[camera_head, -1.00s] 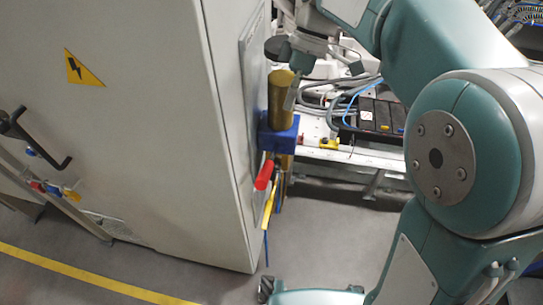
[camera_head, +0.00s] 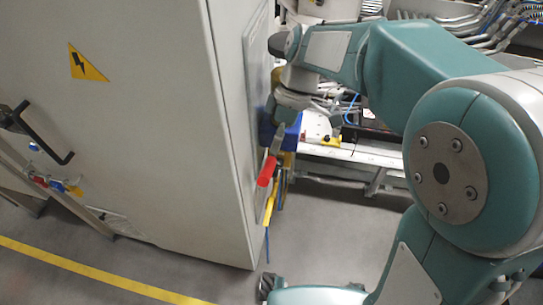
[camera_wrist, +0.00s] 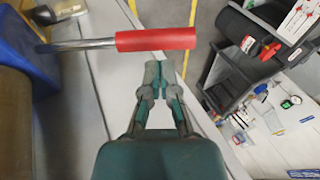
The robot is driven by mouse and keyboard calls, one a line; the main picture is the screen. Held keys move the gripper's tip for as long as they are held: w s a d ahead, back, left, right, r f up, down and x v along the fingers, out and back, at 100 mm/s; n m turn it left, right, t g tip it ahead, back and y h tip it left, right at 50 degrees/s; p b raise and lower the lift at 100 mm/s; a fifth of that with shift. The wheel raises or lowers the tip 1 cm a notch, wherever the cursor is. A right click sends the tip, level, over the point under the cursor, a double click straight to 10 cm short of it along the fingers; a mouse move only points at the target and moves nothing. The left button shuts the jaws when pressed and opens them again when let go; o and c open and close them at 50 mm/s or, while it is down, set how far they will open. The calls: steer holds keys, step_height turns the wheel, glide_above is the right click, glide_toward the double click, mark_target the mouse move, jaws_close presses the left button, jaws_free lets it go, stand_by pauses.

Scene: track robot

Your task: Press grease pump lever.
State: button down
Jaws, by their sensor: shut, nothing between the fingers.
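The grease pump lever's red handle (camera_head: 267,171) hangs beside the cabinet's right side in the head view. In the wrist view the red handle (camera_wrist: 156,38) lies across the top on a metal rod that runs left to the blue pump body (camera_wrist: 25,50). The blue body (camera_head: 268,130) is partly hidden by my arm in the head view, and the brass cylinder (camera_wrist: 12,125) shows at the left in the wrist view. My gripper (camera_wrist: 161,72) is shut and empty, its tips near the red handle in the picture. I cannot tell whether they touch it.
The grey cabinet (camera_head: 140,150) stands close on the left. A yellow strip and blue tube hang below the lever. A grey cart (camera_wrist: 255,60) shows at the right in the wrist view. Grey floor (camera_head: 325,230) is clear below the lever.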

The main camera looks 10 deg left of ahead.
mark_target(269, 167)
steer(key=shift+x, duration=1.8)
